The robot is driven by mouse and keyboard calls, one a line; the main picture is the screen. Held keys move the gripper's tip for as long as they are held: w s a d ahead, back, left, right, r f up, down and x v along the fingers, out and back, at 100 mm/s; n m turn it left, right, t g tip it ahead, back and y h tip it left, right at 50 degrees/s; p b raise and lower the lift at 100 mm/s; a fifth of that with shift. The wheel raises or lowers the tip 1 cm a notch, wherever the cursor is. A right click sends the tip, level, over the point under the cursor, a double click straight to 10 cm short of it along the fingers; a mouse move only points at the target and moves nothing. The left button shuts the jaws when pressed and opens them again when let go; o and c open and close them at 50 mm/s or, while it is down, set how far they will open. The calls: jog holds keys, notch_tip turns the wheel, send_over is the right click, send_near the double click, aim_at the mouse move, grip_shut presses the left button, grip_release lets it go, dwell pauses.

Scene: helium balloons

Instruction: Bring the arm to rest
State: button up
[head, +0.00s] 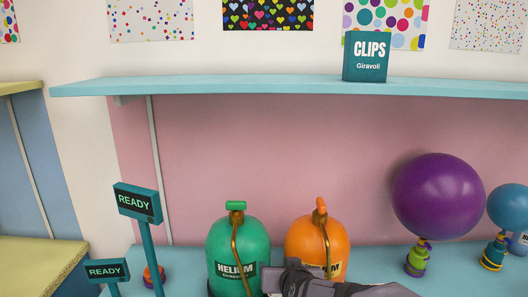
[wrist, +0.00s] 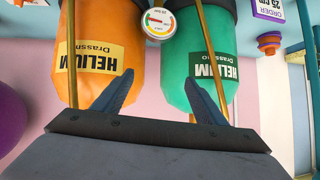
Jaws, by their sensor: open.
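My gripper (head: 300,279) is at the bottom edge of the head view, in front of the orange helium tank (head: 309,236) and close to the green helium tank (head: 232,243). Part of my arm is cut off by the frame. In the wrist view, which is upside down, my gripper (wrist: 160,90) has its two blue-grey fingers spread apart with nothing between them. The orange tank (wrist: 95,80) and the green tank (wrist: 215,75) stand beyond the fingers. I cannot tell the exact distance to the tanks.
A purple balloon (head: 438,196) and a blue balloon (head: 509,207) stand on the right of the counter. Two READY signs (head: 137,203) are on the left. A shelf (head: 230,86) with a CLIPS box (head: 366,58) runs above. A round gauge (wrist: 159,22) is between the tanks.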

jog(key=s+d+f+g, duration=0.3)
jog(key=s+f, duration=0.2)
jog(key=s, duration=0.4)
jog(key=s+d+f+g+h+b, duration=0.1)
jog(key=s+d+f+g, duration=0.3)
jog(key=s, duration=0.5)
jog(key=s+d+f+g+b, duration=0.1)
jog(key=s+d+f+g, duration=0.2)
jog(key=s+f, duration=0.4)
jog(key=shift+s+d+g+h, duration=0.2)
jog(key=shift+s+g, duration=0.05)
jog(key=shift+s, duration=0.45)
jog(key=shift+s+d+g+h, duration=0.2)
jog(key=shift+s+g, duration=0.05)
jog(key=shift+s, duration=0.4)
